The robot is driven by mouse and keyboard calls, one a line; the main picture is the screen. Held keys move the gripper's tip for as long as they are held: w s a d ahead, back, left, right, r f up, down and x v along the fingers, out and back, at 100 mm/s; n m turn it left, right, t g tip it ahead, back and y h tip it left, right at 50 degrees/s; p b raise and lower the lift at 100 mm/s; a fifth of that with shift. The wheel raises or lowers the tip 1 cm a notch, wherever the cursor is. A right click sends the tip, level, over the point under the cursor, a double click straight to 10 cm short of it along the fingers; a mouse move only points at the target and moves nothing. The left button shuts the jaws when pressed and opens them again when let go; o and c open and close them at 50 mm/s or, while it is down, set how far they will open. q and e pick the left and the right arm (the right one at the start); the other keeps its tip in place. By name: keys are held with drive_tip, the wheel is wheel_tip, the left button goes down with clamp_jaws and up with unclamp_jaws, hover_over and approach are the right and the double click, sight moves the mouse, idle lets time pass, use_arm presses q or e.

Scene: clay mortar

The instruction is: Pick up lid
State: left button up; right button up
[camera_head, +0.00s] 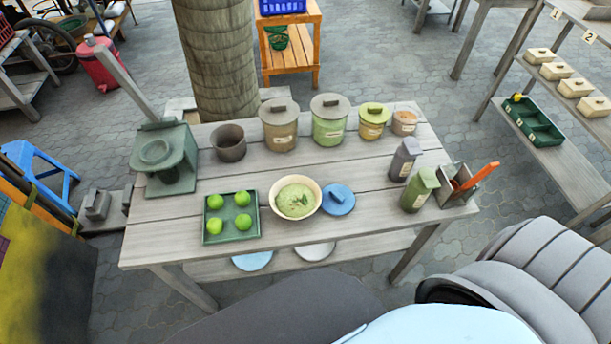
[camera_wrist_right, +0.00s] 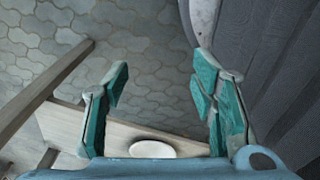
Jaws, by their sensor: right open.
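A round blue lid (camera_head: 338,199) with a raised bar handle lies flat on the wooden table (camera_head: 300,232), at the right of a cream bowl (camera_head: 314,188) with green contents. Three canisters behind have lids on: a brown one (camera_head: 281,138), a large green one (camera_head: 328,132) and a small green-lidded one (camera_head: 374,131). My right gripper (camera_wrist_right: 160,75) is open and empty in the right wrist view, with paving and a low shelf beyond its fingers. The blue lid is not visible there. My left gripper is not in view.
A green tray (camera_head: 232,239) of several green fruits stands left of the bowl. Two bottles (camera_head: 415,202) and a caddy (camera_head: 463,197) stand at the table's right end. A white disc (camera_wrist_right: 152,149) lies on the lower shelf.

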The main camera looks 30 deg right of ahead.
drive_tip(key=o, duration=0.6)
drive_tip(key=w+r+n+p, duration=0.1)
drive_tip(key=w+r, duration=0.5)
drive_tip(key=w, duration=0.3)
drive_tip(key=shift+w+r+t, duration=0.2)
drive_tip(key=shift+r+t, duration=0.1)
drive_tip(key=o, duration=0.3)
drive_tip(key=shift+n, duration=0.3)
drive_tip(key=w+r, duration=0.2)
drive_tip(key=w+r+p, duration=0.1)
drive_tip(key=w+r, duration=0.1)
drive_tip(key=shift+r, duration=0.3)
drive_tip(key=shift+o, duration=0.2)
wheel_tip(320, 180, up, 28)
drive_tip(key=n+g, duration=0.2)
drive_tip(key=n, duration=1.6)
hover_over(338, 194)
drive_tip(key=shift+y, duration=0.4)
wheel_tip(338, 194, down, 12)
drive_tip(key=shift+r+b, duration=0.1)
drive_tip(key=shift+b, duration=0.55)
